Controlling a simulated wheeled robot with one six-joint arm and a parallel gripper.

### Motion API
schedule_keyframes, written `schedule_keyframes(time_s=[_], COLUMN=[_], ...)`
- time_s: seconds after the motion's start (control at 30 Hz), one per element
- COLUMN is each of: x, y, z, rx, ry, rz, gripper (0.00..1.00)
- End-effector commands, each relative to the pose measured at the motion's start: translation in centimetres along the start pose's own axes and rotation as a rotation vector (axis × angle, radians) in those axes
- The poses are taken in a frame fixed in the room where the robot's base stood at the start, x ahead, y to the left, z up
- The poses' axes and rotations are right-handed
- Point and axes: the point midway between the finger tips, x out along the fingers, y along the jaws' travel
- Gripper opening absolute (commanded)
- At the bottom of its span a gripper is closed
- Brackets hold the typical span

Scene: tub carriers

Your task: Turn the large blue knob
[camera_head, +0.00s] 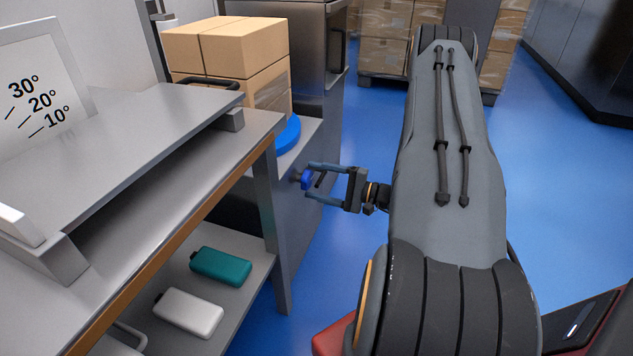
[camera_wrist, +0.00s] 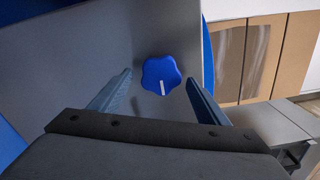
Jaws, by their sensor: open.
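The large blue knob (camera_wrist: 161,75) has a lobed rim and a white mark that points down in the wrist view. It sits on a grey panel, between and beyond my fingertips. In the head view the knob (camera_head: 307,180) shows at the side of a grey cabinet, partly hidden by my fingers. My gripper (camera_head: 312,180) is open, its blue-grey fingers pointing left at the panel, one on each side of the knob. In the wrist view the fingers of my gripper (camera_wrist: 161,80) stand apart from the knob, with a gap on both sides.
A grey workbench (camera_head: 170,140) with an angle sign (camera_head: 40,85) stands at the left. Its lower shelf holds a teal case (camera_head: 221,266) and a white case (camera_head: 188,312). Cardboard boxes (camera_head: 225,48) stand behind, near a blue round object (camera_head: 288,135). Blue floor (camera_head: 560,190) is clear at the right.

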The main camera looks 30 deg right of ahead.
Motion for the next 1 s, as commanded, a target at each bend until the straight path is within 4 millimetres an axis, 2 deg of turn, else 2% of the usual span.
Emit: schedule_keyframes(time_s=[0.3, 0.5, 0.63, 1.0], x=[-4.7, -7.0, -7.6, -7.6], y=[-0.1, -0.1, 0.0, 0.0], z=[0.0, 0.0, 0.0, 0.0], rx=[0.0, 0.0, 0.0, 0.0], ry=[0.005, 0.002, 0.001, 0.001], rz=[-0.002, -0.001, -0.001, -0.001], gripper=[0.69, 0.69, 0.69, 0.69])
